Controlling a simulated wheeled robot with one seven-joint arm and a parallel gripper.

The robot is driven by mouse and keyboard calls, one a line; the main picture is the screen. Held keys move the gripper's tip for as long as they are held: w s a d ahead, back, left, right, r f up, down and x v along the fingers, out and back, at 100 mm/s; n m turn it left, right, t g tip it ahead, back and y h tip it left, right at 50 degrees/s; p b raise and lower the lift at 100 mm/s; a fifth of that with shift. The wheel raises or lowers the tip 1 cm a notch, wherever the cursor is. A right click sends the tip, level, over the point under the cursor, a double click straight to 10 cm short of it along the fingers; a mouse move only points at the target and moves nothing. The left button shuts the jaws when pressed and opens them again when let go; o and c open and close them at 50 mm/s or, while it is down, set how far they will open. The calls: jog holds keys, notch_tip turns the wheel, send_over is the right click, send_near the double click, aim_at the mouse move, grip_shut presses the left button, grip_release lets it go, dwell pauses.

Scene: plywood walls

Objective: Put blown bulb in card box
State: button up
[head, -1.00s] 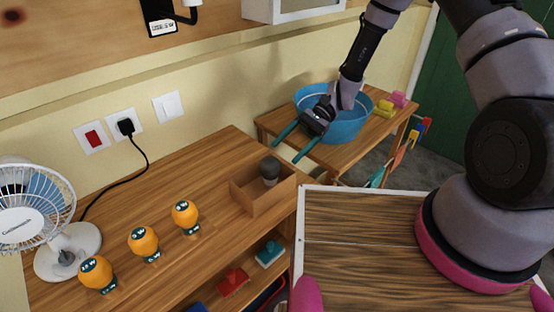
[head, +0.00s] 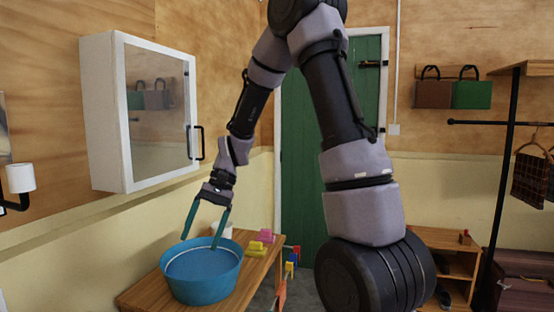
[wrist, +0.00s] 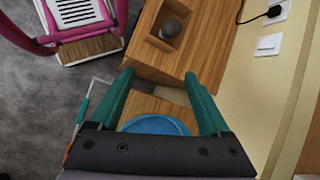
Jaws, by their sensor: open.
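The card box (wrist: 155,42) stands on the wooden bench top at the top of the wrist view. A dark grey rounded bulb (wrist: 170,28) is inside it. The box and bulb are outside the current head view. My gripper (head: 202,242) is open with nothing between its teal fingers, above the blue basin in the head view. In the wrist view the open fingers of my gripper (wrist: 157,73) point toward the bench, apart from the box.
The blue basin (head: 203,275) sits on a low wooden table (head: 140,292), with pink and yellow blocks (head: 262,240) behind it. A white mirrored cabinet (head: 140,115) hangs on the left wall. A black plug and switch (wrist: 270,44) are on the wall by the bench.

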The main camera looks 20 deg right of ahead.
jog(key=s+d+r+t+h, duration=0.1)
jog(key=s+d+r+t, duration=0.4)
jog(key=r, duration=0.5)
jog(key=s+d+r+t+h, duration=0.2)
jog(key=s+d+r+t, duration=0.3)
jog(key=d+r, duration=0.5)
jog(key=shift+s+d+t, duration=0.15)
jog(key=shift+s+t, duration=0.25)
jog(key=shift+s, duration=0.2)
